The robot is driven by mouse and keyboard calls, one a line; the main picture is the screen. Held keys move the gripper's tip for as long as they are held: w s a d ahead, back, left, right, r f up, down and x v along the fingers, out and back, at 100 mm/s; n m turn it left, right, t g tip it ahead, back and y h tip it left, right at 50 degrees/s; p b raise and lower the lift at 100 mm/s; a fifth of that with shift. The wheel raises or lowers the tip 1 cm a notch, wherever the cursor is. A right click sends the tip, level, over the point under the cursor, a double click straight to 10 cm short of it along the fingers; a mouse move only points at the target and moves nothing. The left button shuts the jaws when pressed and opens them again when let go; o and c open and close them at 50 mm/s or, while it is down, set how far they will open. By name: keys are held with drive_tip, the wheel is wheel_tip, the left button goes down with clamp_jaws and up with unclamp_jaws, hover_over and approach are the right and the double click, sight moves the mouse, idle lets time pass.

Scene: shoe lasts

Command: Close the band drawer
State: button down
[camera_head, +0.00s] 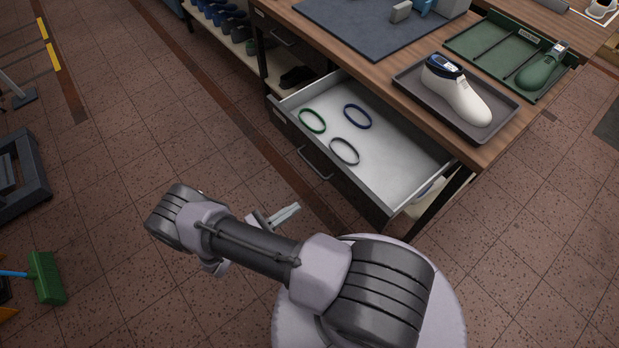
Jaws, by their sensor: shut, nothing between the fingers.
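The band drawer (399,163) is pulled out from under the wooden workbench (375,80). A green band (312,121), a dark blue band (358,117) and a grey band (344,151) lie apart on its pale floor. The drawer's dark front carries a bar handle (315,163). My gripper (297,208) is shut and empty, low in front of the drawer, apart from the handle in the picture. My arm hides part of the gripper.
On the bench are a grey tray (399,80) with a white shoe last (458,92), a green tray (475,48) with a green last (543,70), and a blue-grey mat (350,22). A green broom (46,278) is at lower left. The tiled floor left of the drawer is clear.

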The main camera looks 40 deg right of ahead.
sight(337, 181)
drive_tip(key=shift+n+t, duration=0.3)
drive_tip(key=d, duration=0.9)
drive_tip(key=d+f+b, duration=0.1)
drive_tip(key=d, duration=0.4)
drive_tip(key=shift+w+d, duration=0.2)
drive_tip(key=shift+w, duration=0.15)
drive_tip(key=shift+d, duration=0.1)
